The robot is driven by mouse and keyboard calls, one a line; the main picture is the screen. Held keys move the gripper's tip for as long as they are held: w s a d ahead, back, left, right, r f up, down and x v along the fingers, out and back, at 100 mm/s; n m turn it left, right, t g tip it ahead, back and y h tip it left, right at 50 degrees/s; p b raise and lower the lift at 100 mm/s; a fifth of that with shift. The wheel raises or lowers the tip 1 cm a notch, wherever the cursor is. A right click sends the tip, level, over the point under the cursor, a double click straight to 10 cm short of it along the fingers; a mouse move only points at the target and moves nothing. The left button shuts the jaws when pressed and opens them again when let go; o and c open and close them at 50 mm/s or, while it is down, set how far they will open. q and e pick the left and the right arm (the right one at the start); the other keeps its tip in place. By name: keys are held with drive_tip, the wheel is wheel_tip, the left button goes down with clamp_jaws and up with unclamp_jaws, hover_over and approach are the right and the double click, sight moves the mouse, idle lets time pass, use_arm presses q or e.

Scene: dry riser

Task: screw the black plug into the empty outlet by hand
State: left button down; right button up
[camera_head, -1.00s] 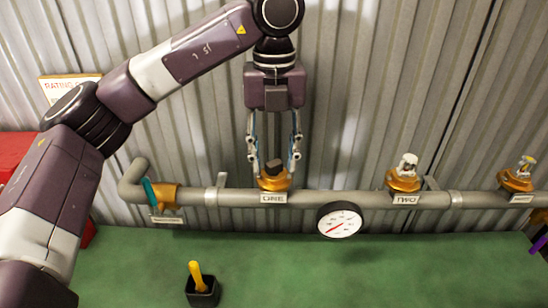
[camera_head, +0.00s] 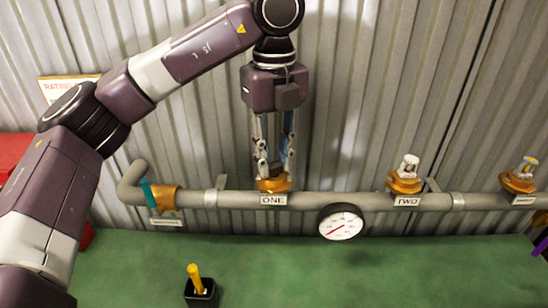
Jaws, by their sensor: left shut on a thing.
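My left gripper (camera_head: 274,176) points down at the brass outlet (camera_head: 273,186) above the label ONE on the grey pipe (camera_head: 330,199). Its fingers are shut on the black plug, which they now almost wholly hide at the mouth of that outlet. How deep the plug sits cannot be told. Outlet TWO (camera_head: 404,184) has a whitish plug in it. The outlet at the far right (camera_head: 517,184) holds a plug with a yellow top. My right gripper is not in view.
A round gauge (camera_head: 341,222) hangs on the pipe between ONE and TWO. A brass valve with a teal lever (camera_head: 149,194) is at the left. A black cup (camera_head: 201,294) with a yellow-handled thing stands on the green surface (camera_head: 330,270), which is otherwise mostly clear.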

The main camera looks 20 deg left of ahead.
use_arm(q)
drive_tip(key=m, duration=0.3)
drive_tip(key=shift+p, duration=0.35)
drive_tip(key=shift+m, duration=1.4)
drive_tip(key=shift+m, duration=0.4)
drive_tip(key=m+p, duration=0.1)
drive_tip(key=m, duration=0.3)
drive_tip(key=shift+m, duration=0.4)
